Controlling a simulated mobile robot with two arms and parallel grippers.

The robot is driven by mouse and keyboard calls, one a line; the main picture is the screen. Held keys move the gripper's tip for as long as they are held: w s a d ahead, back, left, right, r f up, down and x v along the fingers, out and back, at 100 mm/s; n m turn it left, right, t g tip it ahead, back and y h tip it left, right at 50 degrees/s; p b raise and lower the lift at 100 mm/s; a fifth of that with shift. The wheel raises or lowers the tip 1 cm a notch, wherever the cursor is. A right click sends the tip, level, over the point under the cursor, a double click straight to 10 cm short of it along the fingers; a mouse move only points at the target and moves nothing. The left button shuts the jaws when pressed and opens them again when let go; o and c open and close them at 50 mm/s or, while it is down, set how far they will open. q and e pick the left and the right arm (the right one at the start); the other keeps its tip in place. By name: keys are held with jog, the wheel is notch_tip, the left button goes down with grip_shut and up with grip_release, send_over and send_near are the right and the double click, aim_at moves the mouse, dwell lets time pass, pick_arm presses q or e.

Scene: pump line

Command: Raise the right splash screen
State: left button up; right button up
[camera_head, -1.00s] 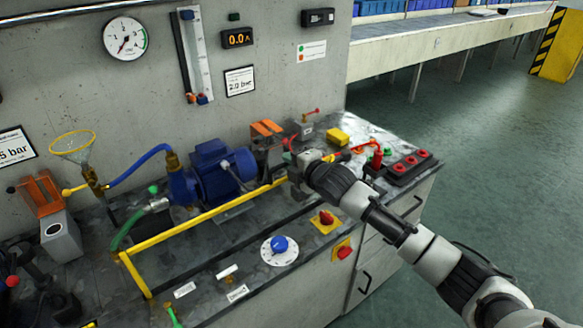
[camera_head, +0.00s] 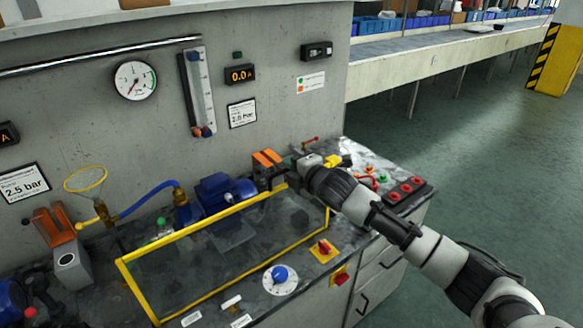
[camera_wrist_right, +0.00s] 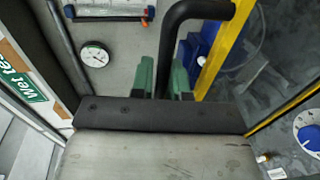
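The right splash screen (camera_head: 135,288) is a clear panel in a yellow frame, standing between the bench front and the blue pump (camera_head: 222,192). It leans, with its top rail across the lower part of the pump. My right gripper (camera_head: 306,163) is at the right end of the top rail. In the right wrist view, the green fingertips (camera_wrist_right: 164,82) are closed around a black bent handle (camera_wrist_right: 172,45) that runs toward the yellow frame. My left gripper is not in the head view.
A blue dial (camera_head: 280,276) and red switches (camera_head: 325,247) sit before the screen. A red-button box (camera_head: 404,189) lies at the bench's right end. A gauge (camera_head: 135,80) and sight tube (camera_head: 198,92) hang on the wall. Open floor lies right.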

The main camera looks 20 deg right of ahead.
jog(key=o, duration=0.4)
jog(key=shift+r, duration=0.3)
jog(key=shift+f, duration=0.1)
jog(key=b+v, duration=0.2)
jog(key=v, duration=0.9)
